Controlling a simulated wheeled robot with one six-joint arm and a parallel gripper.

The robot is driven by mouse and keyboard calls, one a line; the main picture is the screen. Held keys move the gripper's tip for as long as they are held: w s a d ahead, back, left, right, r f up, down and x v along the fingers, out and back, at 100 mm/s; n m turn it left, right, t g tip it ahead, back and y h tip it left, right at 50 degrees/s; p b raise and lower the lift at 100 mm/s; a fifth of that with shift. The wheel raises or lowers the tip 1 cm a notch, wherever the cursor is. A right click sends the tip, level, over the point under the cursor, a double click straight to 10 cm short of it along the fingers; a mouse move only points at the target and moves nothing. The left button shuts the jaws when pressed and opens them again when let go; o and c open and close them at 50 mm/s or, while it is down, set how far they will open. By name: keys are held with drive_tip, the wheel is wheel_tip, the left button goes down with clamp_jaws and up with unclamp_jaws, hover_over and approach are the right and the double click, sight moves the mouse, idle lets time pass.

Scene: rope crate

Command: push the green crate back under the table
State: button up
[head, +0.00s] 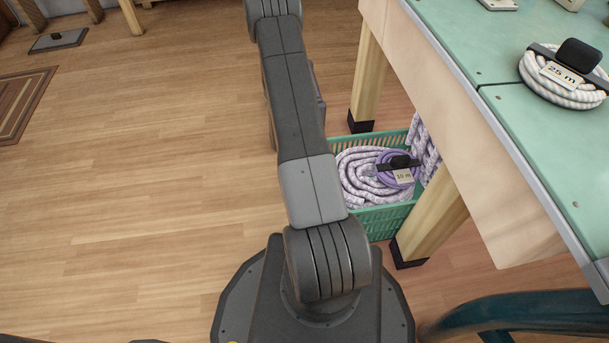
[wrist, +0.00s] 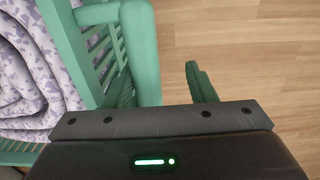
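The green crate (head: 385,221) sits on the floor at the table's left edge, between two wooden legs. Its right part is under the table and its left part sticks out, partly hidden by my arm. It holds coiled pale purple-patterned rope (head: 362,180). In the wrist view the crate's rim (wrist: 145,55) is close at the left, with rope inside. My gripper (wrist: 160,85) is at this rim. One green finger stands right of the rim with a gap between; the other is hard to make out against the crate. The gripper is hidden in the head view.
The table (head: 440,45) has a green top with a coiled white rope tagged 25 m (head: 562,80). Table legs (head: 430,225) stand close before and behind the crate. A dark teal curved thing lies at bottom right.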

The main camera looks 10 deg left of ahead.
drive_tip(key=shift+a+r, duration=0.1)
drive_tip(key=shift+a, duration=0.05)
wheel_tip(320, 180, up, 16)
drive_tip(key=p, duration=0.9)
idle(1.1)
idle(0.5)
